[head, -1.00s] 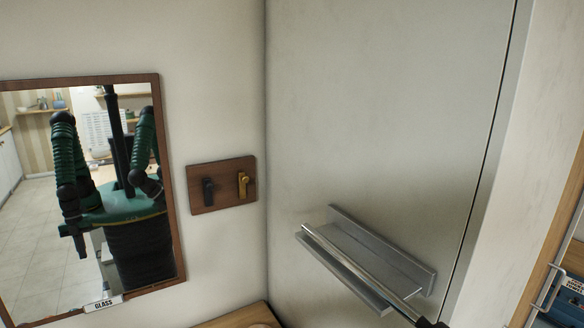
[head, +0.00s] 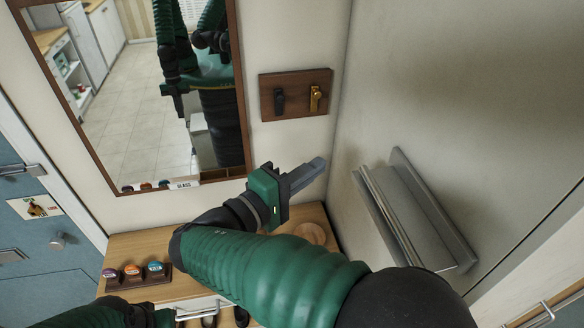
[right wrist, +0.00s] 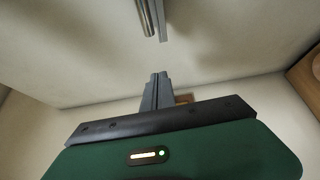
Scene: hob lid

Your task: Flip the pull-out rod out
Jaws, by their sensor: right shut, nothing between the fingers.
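The pull-out rod (head: 378,202) is a shiny metal bar lying along the front of a grey metal bracket (head: 433,210) on the pale panel at right. Its lower end is hidden behind my right arm. My right gripper (head: 318,164) is shut and empty, left of the rod's upper end and apart from it. In the right wrist view, the shut fingers (right wrist: 158,77) point toward the wall, with the rod (right wrist: 146,14) at the top edge. Part of my left arm shows at the lower left; its gripper is out of view.
A wooden plaque (head: 268,98) with a black and a brass hook hangs on the wall above my gripper. A framed mirror (head: 240,100) is to its left. Below are a wooden shelf (head: 140,245) with several coloured knobs and a round wooden piece (head: 309,233).

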